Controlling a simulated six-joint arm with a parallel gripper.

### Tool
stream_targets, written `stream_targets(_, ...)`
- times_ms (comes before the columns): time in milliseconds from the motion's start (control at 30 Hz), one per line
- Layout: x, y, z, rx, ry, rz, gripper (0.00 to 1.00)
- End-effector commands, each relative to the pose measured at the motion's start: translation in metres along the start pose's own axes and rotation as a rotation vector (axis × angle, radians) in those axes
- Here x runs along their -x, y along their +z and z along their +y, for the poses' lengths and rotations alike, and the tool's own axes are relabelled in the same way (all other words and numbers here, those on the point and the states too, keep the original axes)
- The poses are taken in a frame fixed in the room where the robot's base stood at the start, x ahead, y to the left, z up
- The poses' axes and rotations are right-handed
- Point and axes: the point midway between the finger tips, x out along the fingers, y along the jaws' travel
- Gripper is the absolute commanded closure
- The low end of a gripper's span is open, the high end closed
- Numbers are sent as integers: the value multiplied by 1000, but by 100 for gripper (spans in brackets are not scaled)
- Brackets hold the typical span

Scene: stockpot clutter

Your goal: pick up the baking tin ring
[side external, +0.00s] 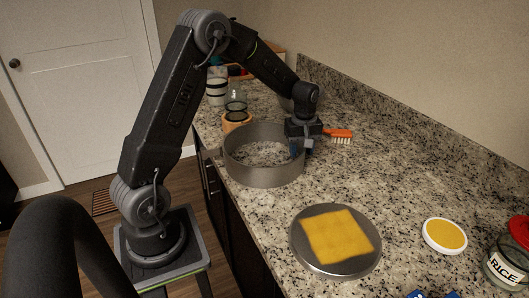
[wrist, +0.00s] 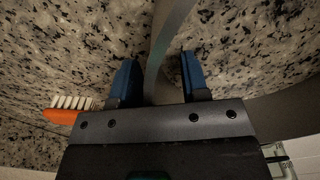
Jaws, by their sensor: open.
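The baking tin ring (side external: 264,176) is a wide grey metal band lying on the speckled counter, with bare counter showing through it. My gripper (side external: 299,150) points down at its right-hand rim in the side view. In the wrist view my gripper's (wrist: 158,68) two blue fingers are apart, and the ring's wall (wrist: 164,45) runs as a grey strip between them. I see a gap on each side of the strip. The lower part of the wall is hidden behind the gripper body.
An orange brush (side external: 340,133) lies just right of my gripper; it also shows in the wrist view (wrist: 62,116). A round metal tin (side external: 300,256) with a yellow cloth (side external: 338,236) is in front. A yellow-topped dish (side external: 445,236) and rice jar (side external: 506,268) stand at right.

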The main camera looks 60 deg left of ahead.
Motion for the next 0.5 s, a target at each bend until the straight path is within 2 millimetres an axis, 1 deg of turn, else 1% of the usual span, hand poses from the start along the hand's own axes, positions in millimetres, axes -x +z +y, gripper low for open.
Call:
stream_targets(67,0,0,0,0,0,0,58)
stream_targets(500,1,0,0,0,0,0,100)
